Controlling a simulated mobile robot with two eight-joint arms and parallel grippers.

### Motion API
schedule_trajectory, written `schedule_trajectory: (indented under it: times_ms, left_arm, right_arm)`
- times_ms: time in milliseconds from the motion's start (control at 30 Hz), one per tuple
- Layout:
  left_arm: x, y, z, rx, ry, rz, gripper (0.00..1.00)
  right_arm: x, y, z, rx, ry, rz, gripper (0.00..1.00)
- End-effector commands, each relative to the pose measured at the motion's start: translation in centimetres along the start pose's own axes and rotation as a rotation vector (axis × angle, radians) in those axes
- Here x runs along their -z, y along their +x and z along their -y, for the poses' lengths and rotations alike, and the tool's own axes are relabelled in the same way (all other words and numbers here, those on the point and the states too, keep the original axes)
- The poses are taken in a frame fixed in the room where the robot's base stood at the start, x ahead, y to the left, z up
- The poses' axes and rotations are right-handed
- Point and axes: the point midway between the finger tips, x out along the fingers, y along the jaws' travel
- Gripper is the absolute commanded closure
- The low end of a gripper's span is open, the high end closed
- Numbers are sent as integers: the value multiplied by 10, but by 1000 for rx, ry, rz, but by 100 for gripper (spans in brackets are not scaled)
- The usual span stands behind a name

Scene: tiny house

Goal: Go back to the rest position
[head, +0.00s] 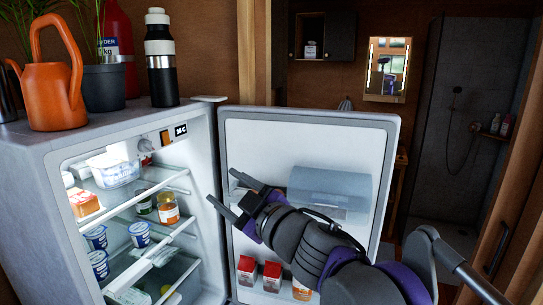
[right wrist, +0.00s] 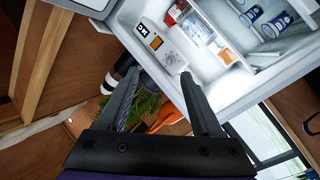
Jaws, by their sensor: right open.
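My right gripper (head: 233,193) is open and empty in front of the open fridge, with its arm coming in from the lower right. Its two fingers also show apart in the right wrist view (right wrist: 160,80), with nothing between them held. The fridge (head: 110,125) stands at the left with its door (head: 300,135) swung open to the right. The gripper is near the inner side of the door, and I cannot tell whether it touches it. My left gripper is not in view.
On the fridge top stand an orange watering can (head: 55,95), a potted plant (head: 104,88) and a black-and-white bottle (head: 161,60). Inside are several yogurt cups and jars (head: 168,208). A shower room (head: 470,110) lies behind at the right. A dark bar (head: 465,270) crosses the lower right.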

Motion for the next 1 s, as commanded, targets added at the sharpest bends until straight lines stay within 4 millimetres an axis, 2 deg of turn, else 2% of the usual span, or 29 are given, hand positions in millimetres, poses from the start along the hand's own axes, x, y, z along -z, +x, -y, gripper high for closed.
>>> schedule_trajectory:
  times_ms: [33,100,167,233,300,367,400,467,500,600,733,800,900,1000]
  left_arm:
    - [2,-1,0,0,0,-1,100]
    - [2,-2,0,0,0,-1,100]
    - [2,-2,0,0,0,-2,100]
    - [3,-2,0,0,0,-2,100]
    - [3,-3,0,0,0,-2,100]
    - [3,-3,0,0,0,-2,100]
    - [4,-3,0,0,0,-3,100]
    - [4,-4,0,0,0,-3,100]
    - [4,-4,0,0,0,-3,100]
    - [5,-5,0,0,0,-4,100]
    - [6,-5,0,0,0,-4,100]
    - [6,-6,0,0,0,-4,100]
    - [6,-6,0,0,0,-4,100]
    - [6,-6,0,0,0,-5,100]
  right_arm:
    - [-27,-14,-11,-75,34,74,33]
    - [-67,-36,-23,-171,88,186,33]
    - [-104,-60,-27,-247,141,292,33]
    - [-147,-93,-25,-321,209,418,33]
    - [-188,-127,-16,-378,284,543,33]
    - [-220,-158,-2,-413,350,648,33]
    - [-240,-178,10,-429,396,717,33]
    - [-267,-208,32,-444,470,816,33]
    - [-283,-229,49,-446,520,880,33]
    - [-316,-276,96,-432,647,1028,33]
    - [-341,-322,158,-378,797,1171,33]
    - [-347,-339,184,-346,859,1222,33]
    - [-351,-353,209,-308,917,1266,33]
    - [-352,-359,220,-289,944,1284,33]
